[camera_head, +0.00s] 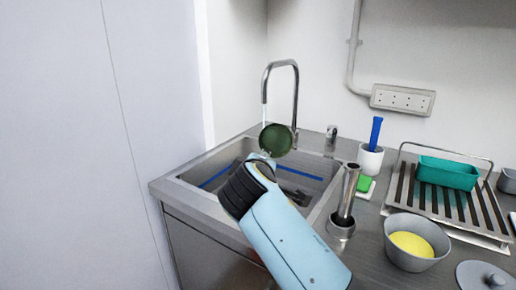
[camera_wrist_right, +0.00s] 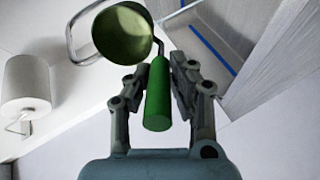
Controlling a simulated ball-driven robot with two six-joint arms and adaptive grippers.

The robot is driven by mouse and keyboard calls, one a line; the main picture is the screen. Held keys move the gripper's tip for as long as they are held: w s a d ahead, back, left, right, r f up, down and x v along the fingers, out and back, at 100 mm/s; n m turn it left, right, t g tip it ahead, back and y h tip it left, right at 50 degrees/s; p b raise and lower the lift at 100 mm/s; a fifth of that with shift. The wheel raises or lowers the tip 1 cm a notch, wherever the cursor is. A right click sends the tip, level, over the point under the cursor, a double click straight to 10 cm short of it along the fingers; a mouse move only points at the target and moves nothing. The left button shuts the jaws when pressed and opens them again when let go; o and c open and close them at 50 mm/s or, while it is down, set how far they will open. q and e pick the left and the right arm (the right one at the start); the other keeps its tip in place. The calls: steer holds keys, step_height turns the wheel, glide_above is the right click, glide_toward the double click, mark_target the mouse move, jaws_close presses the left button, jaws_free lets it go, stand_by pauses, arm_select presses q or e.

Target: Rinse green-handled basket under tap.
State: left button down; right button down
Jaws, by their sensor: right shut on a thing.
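The green-handled basket shows in the head view as a dark green round bowl (camera_head: 275,139), tilted beneath the tap (camera_head: 281,65) over the sink (camera_head: 190,180). A thin pale stream of water (camera_head: 264,116) drops from the spout at the basket's left edge. My right gripper (camera_head: 262,158) is just below the basket. In the right wrist view its fingers (camera_wrist_right: 157,88) are shut around the green handle (camera_wrist_right: 158,100), and the basket's bowl (camera_wrist_right: 125,35) sticks out past the fingertips. The tap's curved pipe (camera_wrist_right: 70,38) is behind the bowl. My left gripper is in neither view.
Right of the sink stand a metal cylinder (camera_head: 347,190), a white cup (camera_head: 370,158) with a blue handle (camera_head: 376,132), a green sponge (camera_head: 365,183), a grey bowl (camera_head: 405,258) and a rack (camera_head: 486,215) with a teal tray (camera_head: 448,172). A pale wall (camera_head: 70,150) fills the left.

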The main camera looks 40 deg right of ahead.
mark_target(263, 146)
steer(key=shift+w+a+r, duration=0.1)
steer(key=shift+a+r, duration=0.15)
steer(key=shift+a, duration=0.05)
steer(key=shift+w, duration=0.1)
steer(key=shift+w+d+f+b, duration=0.25)
steer(key=shift+w+d+b, duration=0.1)
steer(key=shift+w+d, duration=0.1)
steer(key=w+r+b+x, duration=0.1)
steer(key=b+x, duration=0.5)
steer(key=x, duration=0.6)
steer(key=shift+w+r, duration=0.3)
steer(key=shift+w, duration=0.05)
steer(key=shift+s, duration=0.1)
steer(key=shift+s+d+p, duration=0.3)
steer(key=shift+d, duration=0.1)
steer(key=shift+w+a, duration=0.1)
steer(key=shift+a, duration=0.05)
